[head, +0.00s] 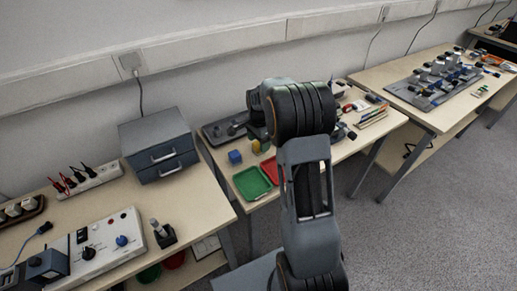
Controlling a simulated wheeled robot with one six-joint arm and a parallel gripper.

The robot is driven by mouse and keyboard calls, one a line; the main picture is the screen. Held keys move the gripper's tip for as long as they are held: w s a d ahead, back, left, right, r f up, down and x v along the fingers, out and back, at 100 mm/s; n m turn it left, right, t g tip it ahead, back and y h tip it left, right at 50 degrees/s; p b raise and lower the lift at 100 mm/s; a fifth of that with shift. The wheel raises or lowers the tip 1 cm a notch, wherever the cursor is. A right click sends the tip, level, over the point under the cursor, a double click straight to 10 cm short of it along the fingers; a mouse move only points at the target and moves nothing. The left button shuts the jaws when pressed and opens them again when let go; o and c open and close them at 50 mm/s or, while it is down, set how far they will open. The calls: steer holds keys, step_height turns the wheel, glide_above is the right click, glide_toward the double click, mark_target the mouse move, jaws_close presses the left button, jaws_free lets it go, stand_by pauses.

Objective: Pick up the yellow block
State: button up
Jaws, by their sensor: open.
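The yellow block (256,147) is a small patch of yellow on the middle table, just right of a blue block (235,157). My arm partly covers the area right of it. My gripper (259,137) is mostly hidden among my dark wrist parts, right above and close to the yellow block. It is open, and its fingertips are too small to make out. I cannot tell whether they touch the block or are around it.
A green tray (252,184) and a red tray (273,168) lie in front of the blocks. A grey drawer unit (160,146) stands to the left. A control box (97,247) sits on the near left table (190,190). Several tools crowd the right table.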

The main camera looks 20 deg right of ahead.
steer(key=shift+f, duration=0.95)
steer(key=shift+c, duration=0.4)
steer(key=c, duration=0.9)
